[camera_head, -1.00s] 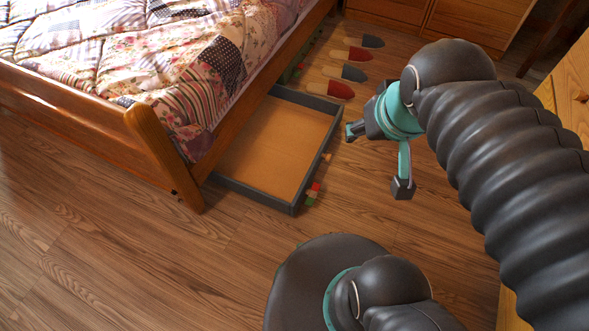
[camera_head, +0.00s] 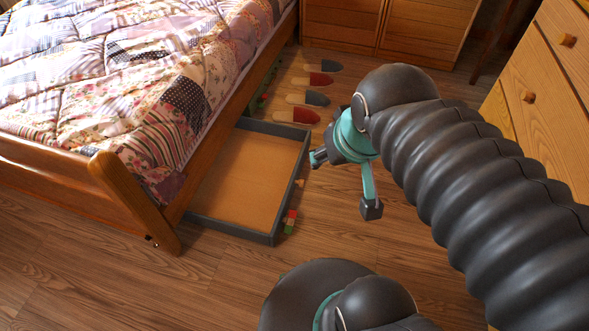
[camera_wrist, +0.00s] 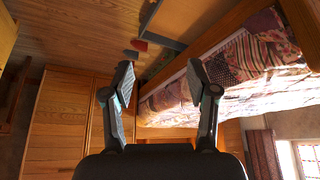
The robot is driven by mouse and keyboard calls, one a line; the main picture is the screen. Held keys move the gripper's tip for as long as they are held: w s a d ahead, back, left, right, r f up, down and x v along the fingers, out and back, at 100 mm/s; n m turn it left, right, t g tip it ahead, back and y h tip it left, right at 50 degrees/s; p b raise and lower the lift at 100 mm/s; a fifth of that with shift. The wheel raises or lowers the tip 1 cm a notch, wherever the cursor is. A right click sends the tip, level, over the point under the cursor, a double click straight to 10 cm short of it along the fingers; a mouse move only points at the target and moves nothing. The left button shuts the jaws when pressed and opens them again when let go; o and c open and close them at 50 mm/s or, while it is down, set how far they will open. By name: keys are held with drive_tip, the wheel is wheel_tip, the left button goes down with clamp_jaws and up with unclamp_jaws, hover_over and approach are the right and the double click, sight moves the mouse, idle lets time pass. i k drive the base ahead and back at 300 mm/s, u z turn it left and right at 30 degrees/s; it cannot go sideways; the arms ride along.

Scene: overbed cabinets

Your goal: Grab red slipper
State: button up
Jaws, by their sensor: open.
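Two red-toed slippers lie on the floor beside the bed in the head view: a nearer red slipper (camera_head: 298,116) and a farther red slipper (camera_head: 316,80). They lie in a row with two blue-grey slippers (camera_head: 310,98). My gripper (camera_head: 345,182) is open and empty, in front of the row and right of the drawer in the picture. In the wrist view my gripper (camera_wrist: 159,80) shows its two fingers spread with nothing between them. A red slipper (camera_wrist: 140,45) shows small beyond the fingers, next to a blue-grey one (camera_wrist: 131,54).
An open grey-edged drawer (camera_head: 292,190) sticks out from under the bed (camera_head: 130,185). Small coloured blocks (camera_head: 290,222) lie by its corner. Wooden cabinets (camera_head: 420,30) stand behind the slippers and a dresser (camera_head: 550,80) at the right. The floor (camera_head: 200,285) in front is clear.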

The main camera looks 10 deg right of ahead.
sight(301, 116)
drive_tip(key=z, duration=1.2)
drive_tip(key=i, duration=2.25)
drive_tip(key=u, duration=2.55)
